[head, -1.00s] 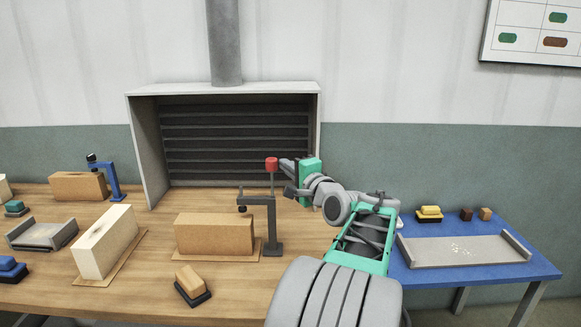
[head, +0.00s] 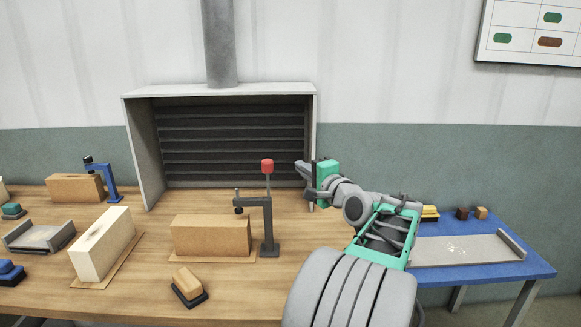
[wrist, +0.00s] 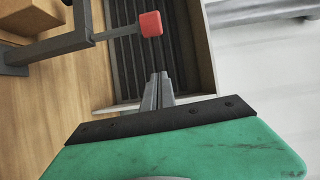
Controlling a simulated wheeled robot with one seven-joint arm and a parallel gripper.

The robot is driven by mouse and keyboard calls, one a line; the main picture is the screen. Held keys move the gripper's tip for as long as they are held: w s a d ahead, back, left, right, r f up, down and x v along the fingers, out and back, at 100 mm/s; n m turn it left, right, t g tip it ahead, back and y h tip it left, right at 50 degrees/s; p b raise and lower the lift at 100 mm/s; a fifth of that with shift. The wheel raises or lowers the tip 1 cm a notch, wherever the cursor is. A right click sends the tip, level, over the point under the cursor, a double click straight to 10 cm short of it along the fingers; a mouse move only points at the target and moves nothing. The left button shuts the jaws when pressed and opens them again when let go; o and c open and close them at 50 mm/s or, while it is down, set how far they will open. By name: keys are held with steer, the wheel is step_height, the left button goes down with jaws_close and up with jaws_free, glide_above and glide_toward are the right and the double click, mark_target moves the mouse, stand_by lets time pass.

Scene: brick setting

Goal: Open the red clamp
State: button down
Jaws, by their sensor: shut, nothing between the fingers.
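The red clamp (head: 269,215) stands on the wooden bench, a dark grey post with an arm reaching left over a tan brick (head: 212,236). Its lever stands upright, topped by a red knob (head: 267,166). The knob also shows in the wrist view (wrist: 150,24), up and left of my fingertips. My gripper (head: 300,165) is to the right of the knob, apart from it. Its fingers are together with nothing between them, as the wrist view also shows (wrist: 160,78).
A vent hood (head: 145,155) stands behind the clamp. A blue clamp (head: 105,178) and a cream brick (head: 102,245) are to the left. A sanding block (head: 188,282) lies in front. A blue table (head: 470,278) with a grey tray (head: 462,250) is at right.

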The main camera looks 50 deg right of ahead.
steer(key=v, duration=0.8)
steer(key=shift+a+b, duration=0.35)
steer(key=shift+b, duration=0.05)
steer(key=shift+f, duration=0.1)
steer(key=w+a+f+n+g+y+p, duration=0.15)
steer(key=w+a+f+n, duration=0.25)
steer(key=a, duration=0.4)
steer(key=w+a+f+n+g+y+p, duration=0.1)
steer(key=w+a+f+n+g+y, duration=0.25)
steer(key=a, duration=0.55)
steer(key=w+a+f+n+g+y+p, duration=0.1)
steer(key=w+a+f+n, duration=0.35)
steer(key=a, duration=0.35)
steer(key=s+a+f+n+g+p, duration=0.1)
steer(key=s+a+f+n+g, duration=0.2)
steer(key=s+a, duration=0.4)
steer(key=s+a+f+n+g+p, duration=0.2)
steer(key=s+a+f+n+g, duration=0.2)
steer(key=a, duration=0.6)
steer(key=s+n, duration=0.2)
steer(key=s, duration=0.1)
steer(key=shift+s+a, duration=0.2)
steer(key=shift+s, duration=0.15)
steer(key=shift+f, duration=0.1)
